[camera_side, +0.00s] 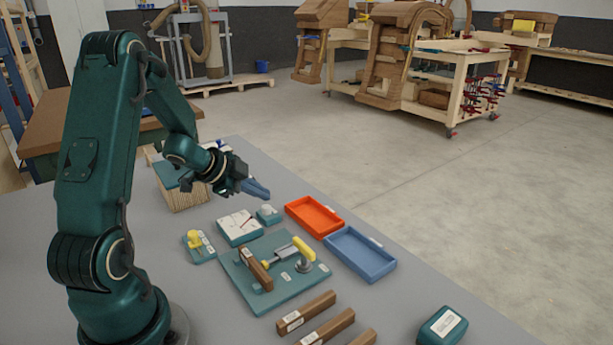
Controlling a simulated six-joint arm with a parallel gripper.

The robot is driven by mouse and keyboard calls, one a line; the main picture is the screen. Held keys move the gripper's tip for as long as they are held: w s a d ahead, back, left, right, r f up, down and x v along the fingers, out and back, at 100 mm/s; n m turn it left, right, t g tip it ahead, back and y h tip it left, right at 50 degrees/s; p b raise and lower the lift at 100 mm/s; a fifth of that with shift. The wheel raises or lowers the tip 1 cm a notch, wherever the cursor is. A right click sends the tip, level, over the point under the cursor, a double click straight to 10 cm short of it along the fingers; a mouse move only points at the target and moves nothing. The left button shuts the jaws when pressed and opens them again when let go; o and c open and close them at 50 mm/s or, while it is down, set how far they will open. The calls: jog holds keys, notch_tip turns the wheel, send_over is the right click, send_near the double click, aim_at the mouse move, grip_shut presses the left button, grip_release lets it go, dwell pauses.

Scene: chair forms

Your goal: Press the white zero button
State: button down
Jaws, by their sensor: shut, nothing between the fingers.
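A small teal box with a white button (266,209) on top sits on the grey table, beside a flat dial box (240,226) with a white face and a dark needle. My gripper (262,191) has blue fingers that are shut with nothing between them. In the picture the fingertips are just above the white button, apart from it. The exact height of the gap cannot be told from this view.
A teal board (262,300) holds a wooden bar and a yellow-handled clamp. A yellow knob on a teal base (197,242), an orange tray (314,215), a blue tray (360,253), loose wooden bars (307,312) and a teal box (442,326) lie around.

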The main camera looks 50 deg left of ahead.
jog(key=shift+f, duration=0.1)
jog(key=shift+f, duration=0.35)
jog(key=shift+f, duration=0.95)
dwell(0.9)
jog(key=shift+r, duration=1.4)
notch_tip(320, 180, up, 5)
dwell(0.4)
dwell(0.4)
